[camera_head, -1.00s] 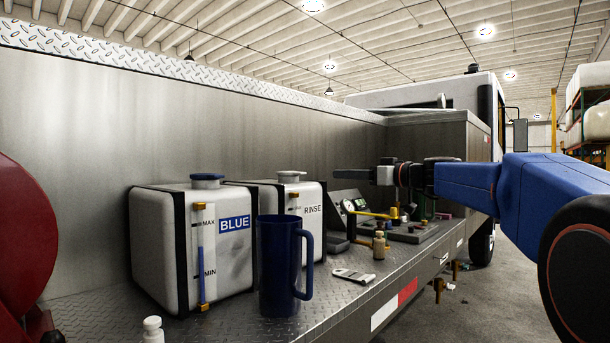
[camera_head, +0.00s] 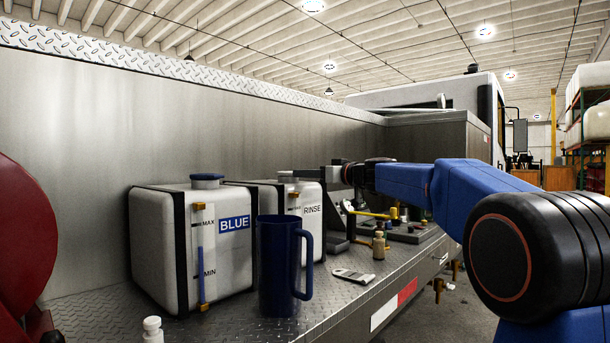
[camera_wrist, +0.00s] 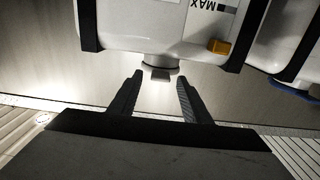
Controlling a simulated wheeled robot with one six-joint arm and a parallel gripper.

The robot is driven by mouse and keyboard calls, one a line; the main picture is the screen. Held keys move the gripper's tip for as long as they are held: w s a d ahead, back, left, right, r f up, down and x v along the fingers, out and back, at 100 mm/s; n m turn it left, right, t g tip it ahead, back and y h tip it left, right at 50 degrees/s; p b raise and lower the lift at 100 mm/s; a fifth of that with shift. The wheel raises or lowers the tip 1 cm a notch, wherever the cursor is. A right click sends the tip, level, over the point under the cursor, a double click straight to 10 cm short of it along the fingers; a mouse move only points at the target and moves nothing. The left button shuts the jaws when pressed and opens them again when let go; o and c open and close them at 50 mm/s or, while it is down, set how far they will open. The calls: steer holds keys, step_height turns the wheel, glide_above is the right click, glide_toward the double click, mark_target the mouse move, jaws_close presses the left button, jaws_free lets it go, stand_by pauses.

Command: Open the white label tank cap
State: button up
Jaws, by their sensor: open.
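The white RINSE tank (camera_head: 312,225) with the white label stands on the deck behind the blue jug. Its pale cap (camera_wrist: 160,67) sits on top, with a small raised tab, in the wrist view. The tank (camera_wrist: 165,25) appears upside down there. My gripper (camera_wrist: 158,92) is open and empty, its two fingers pointing at the cap with a gap left before it.
The BLUE tank (camera_head: 170,240) with a blue cap (camera_head: 207,181) stands to the left. A blue jug (camera_head: 278,265) stands in front of the tanks. A flat tool (camera_head: 353,275), a small bottle (camera_head: 379,245) and a panel of fittings lie to the right. Space above the tanks is free.

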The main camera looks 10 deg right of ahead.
steer(key=shift+w+a, duration=0.45)
steer(key=shift+w, duration=0.15)
steer(key=shift+c, duration=0.4)
jaws_close()
steer(key=shift+r, duration=0.15)
